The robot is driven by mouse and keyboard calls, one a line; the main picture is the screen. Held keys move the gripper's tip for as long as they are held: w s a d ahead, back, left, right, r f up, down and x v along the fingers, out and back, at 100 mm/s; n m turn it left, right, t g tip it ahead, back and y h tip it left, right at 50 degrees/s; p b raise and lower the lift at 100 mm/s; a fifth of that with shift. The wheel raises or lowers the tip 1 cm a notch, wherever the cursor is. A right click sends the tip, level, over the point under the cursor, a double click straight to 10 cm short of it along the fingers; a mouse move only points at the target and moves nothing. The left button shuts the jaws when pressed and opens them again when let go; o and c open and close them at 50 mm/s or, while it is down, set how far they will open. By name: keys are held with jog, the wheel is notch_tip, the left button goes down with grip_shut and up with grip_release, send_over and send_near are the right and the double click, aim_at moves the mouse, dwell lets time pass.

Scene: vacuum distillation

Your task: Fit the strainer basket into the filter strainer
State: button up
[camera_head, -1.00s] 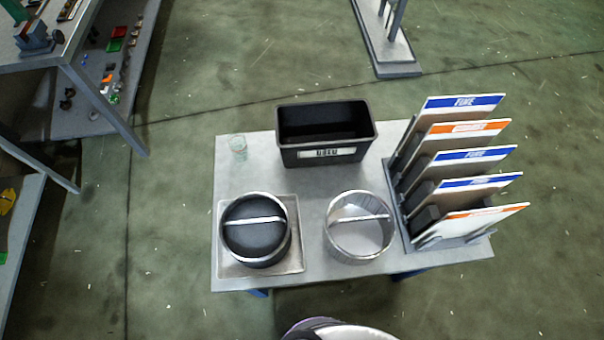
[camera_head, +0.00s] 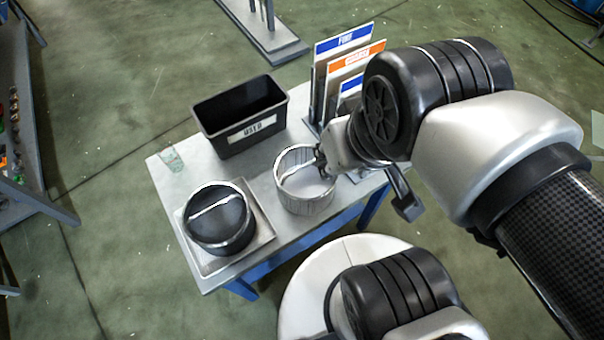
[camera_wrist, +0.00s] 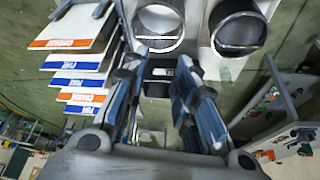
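A silver mesh basket (camera_head: 308,200) with a bar across its top stands upright on the small table, and it shows at the top of the wrist view (camera_wrist: 160,38). A dark round vessel (camera_head: 220,232), also with a crossbar, stands on a square tray (camera_head: 262,232) to its left. It also shows in the wrist view (camera_wrist: 240,35). I cannot tell for sure whether either one is the filter strainer. My gripper (camera_wrist: 157,72) is open and empty, its two fingers apart. In the head view it is beside the silver basket's right rim, partly hidden by my arm; contact cannot be told.
A black bin labelled "USED" (camera_head: 240,112) stands behind the basket. A rack of labelled panels (camera_head: 345,60) stands at the table's right, partly covered by my arm. A small clear glass (camera_head: 172,158) is at the back left. Shelves (camera_head: 25,150) stand at far left.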

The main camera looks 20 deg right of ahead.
jog(key=shift+o, duration=0.5)
jog(key=m+g+p, duration=0.2)
jog(key=m+g, duration=0.3)
jog(key=m, duration=1)
send_over(306, 165)
notch_tip(306, 165, down, 11)
jog(key=f+b, duration=0.1)
jog(key=f, duration=0.3)
jog(key=f+b, duration=0.2)
jog(key=f, duration=0.2)
jog(key=f+b, duration=0.1)
jog(key=f, duration=0.3)
jog(key=shift+s+a+f, duration=0.15)
jog(key=shift+a+f, duration=0.1)
jog(key=shift+w+d+f+b, duration=0.15)
jog(key=shift+f+b, duration=0.6)
jog(key=shift+f, duration=0.55)
jog(key=shift+w+d+f+b, duration=0.15)
jog(key=shift+f+b, duration=0.55)
jog(key=shift+f, duration=0.6)
jog(key=shift+f, duration=0.15)
jog(key=shift+c, duration=0.2)
grip_shut()
